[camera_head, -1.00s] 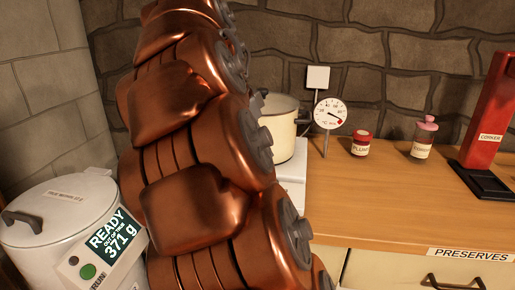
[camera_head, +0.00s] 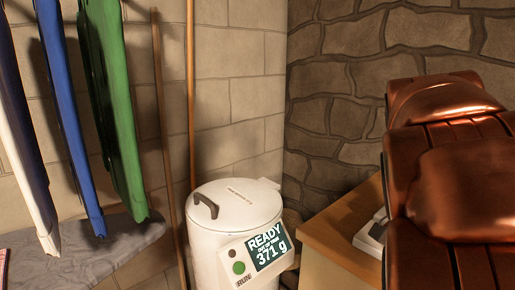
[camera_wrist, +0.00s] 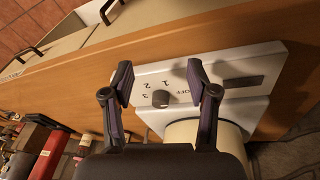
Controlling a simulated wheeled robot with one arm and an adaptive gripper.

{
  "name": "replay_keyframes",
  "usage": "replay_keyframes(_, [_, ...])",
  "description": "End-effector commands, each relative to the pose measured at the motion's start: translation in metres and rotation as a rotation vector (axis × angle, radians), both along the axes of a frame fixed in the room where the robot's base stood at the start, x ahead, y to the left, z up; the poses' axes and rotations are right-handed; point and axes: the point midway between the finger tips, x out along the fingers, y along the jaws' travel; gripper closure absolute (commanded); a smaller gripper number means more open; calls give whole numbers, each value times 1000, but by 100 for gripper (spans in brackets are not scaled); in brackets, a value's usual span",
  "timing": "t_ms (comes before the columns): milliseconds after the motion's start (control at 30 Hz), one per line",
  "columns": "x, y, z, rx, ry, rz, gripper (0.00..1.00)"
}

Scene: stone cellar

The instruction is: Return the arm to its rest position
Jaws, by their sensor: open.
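My arm covers the right side of the head view, its copper links in front of the wooden counter. My gripper (camera_wrist: 160,95) shows in the wrist view with its two dark fingers spread apart and nothing between them. Behind the fingers is a white hot plate (camera_wrist: 268,62) with a dark knob (camera_wrist: 160,98) marked OFF, 1, 2, 3. A cream pot (camera_wrist: 185,135) stands on it, partly hidden by my gripper. I cannot tell the exact gap between the fingers and the hot plate. The gripper is not visible in the head view.
A white lidded machine (camera_head: 235,215) stands in the corner, its display reading READY, 371 g. Green (camera_head: 112,110) and blue (camera_head: 72,120) long hanging things are at left, above a grey slab (camera_head: 90,250). The wooden counter (camera_head: 340,225) begins right of the machine. Jars and a red corker (camera_wrist: 35,140) show at lower left.

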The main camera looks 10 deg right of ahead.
Motion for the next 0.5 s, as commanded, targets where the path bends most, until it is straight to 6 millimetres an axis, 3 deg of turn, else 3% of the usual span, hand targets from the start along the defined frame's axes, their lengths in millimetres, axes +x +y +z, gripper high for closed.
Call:
replay_keyframes(300, [-49, 76, -80, 173, 128, 508, 41])
replay_keyframes(500, [-85, 115, -121, 258, 201, 807, 41])
